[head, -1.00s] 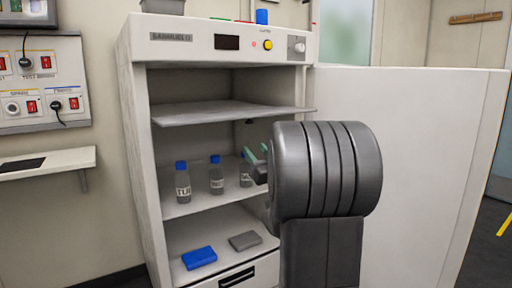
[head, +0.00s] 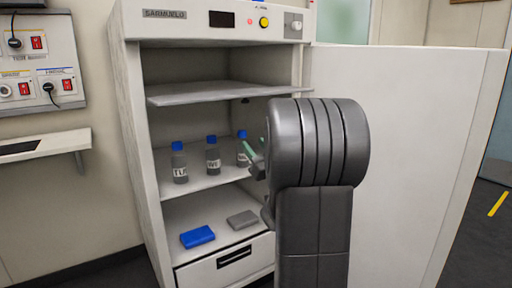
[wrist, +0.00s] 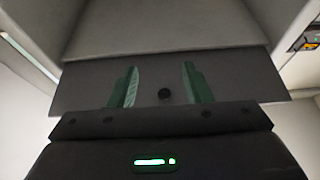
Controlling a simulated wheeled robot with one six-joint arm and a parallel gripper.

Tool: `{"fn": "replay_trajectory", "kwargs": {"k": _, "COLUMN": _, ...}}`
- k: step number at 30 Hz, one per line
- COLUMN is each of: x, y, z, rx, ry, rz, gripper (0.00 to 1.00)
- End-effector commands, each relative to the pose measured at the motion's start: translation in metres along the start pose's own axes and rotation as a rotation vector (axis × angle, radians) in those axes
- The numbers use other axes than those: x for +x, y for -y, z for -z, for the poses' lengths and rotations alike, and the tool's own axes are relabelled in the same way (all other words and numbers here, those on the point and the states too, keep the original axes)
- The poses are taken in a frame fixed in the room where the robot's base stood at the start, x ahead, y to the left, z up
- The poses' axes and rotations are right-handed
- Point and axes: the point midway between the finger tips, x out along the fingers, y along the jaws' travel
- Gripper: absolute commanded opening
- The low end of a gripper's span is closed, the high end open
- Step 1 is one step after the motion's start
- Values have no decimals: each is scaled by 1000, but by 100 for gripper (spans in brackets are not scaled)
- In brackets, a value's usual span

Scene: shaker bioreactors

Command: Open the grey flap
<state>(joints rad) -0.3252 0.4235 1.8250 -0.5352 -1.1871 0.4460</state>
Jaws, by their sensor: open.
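The grey flap (head: 215,93) appears to be the flat panel in the upper part of the open white cabinet (head: 133,140). It stands out roughly level, above the bottles. A small dark knob (head: 245,100) shows just under it. In the wrist view a grey panel (wrist: 80,90) with a dark round knob (wrist: 165,94) lies beyond my gripper (wrist: 159,80). My gripper's green fingers are apart, one on each side of the knob in the picture, and hold nothing. In the head view my gripper (head: 254,149) is below the flap, largely hidden behind my arm.
Several blue-capped bottles (head: 212,158) stand on the middle shelf, close to my gripper. A blue box (head: 197,236) and a grey one (head: 242,219) lie on the floor above a drawer (head: 222,267). The white door (head: 410,150) stands wide open at right.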

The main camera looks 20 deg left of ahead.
Motion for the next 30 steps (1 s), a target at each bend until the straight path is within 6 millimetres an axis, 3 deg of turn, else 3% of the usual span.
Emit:
{"fn": "replay_trajectory", "kwargs": {"k": 8, "x": -12, "y": -1, "z": 0, "rx": 0, "ry": 2, "rz": -3, "gripper": 45}}
{"fn": "replay_trajectory", "kwargs": {"k": 21, "x": -107, "y": -1, "z": 0, "rx": 0, "ry": 3, "rz": -5, "gripper": 45}}
{"fn": "replay_trajectory", "kwargs": {"k": 30, "x": -137, "y": 0, "z": 0, "rx": 0, "ry": 0, "rz": -1, "gripper": 45}}
